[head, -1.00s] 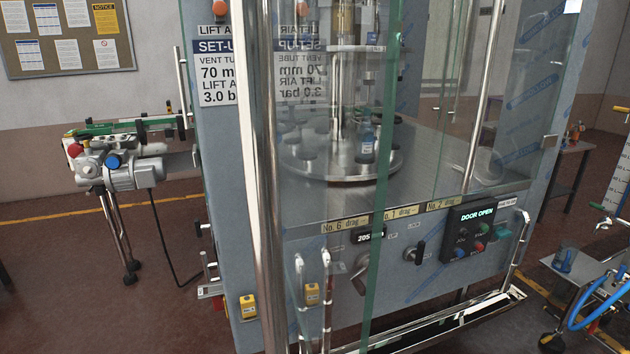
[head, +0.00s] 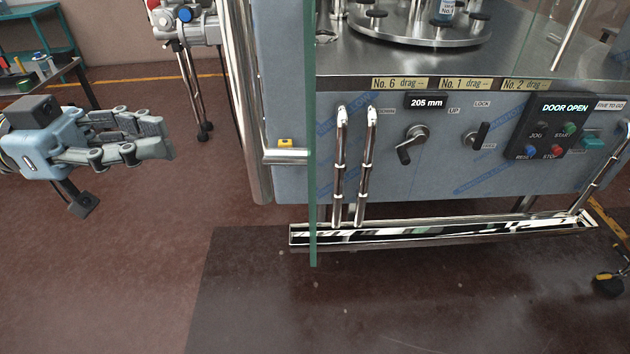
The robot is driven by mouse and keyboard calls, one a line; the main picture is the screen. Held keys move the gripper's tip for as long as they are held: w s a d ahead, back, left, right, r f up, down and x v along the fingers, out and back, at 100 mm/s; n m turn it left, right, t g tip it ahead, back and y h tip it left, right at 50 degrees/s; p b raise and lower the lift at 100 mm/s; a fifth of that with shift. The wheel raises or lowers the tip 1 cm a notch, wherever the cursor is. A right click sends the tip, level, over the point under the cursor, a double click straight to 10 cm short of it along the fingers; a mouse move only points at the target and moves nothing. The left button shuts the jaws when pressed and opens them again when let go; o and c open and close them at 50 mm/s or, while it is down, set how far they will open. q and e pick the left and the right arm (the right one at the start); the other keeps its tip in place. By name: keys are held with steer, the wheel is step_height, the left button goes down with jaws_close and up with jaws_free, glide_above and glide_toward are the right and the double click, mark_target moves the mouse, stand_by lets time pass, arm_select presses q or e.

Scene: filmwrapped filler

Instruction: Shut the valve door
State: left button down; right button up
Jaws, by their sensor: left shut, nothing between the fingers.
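The door I take for the valve door is a clear glass panel with a green edge (head: 312,190). It stands open at the left front of the filling machine, beside a steel post (head: 240,100), and its upper part is cut off. The machine's display (head: 566,107) reads DOOR OPEN. My left gripper (head: 168,141) is shut and empty at the left of the head view, pointing right. It is left of the post and the glass, apart from both. My right gripper is not in view.
The machine front carries a crank (head: 411,145), a lock lever (head: 478,136) and two upright steel pipes (head: 340,165). A steel trough (head: 440,232) runs below. A green bench (head: 38,55) stands at far left. The floor (head: 110,270) below my gripper is clear.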

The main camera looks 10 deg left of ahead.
arm_select(q)
steer(key=p+x, duration=0.3)
steer(key=x, duration=1)
steer(key=shift+w, duration=0.25)
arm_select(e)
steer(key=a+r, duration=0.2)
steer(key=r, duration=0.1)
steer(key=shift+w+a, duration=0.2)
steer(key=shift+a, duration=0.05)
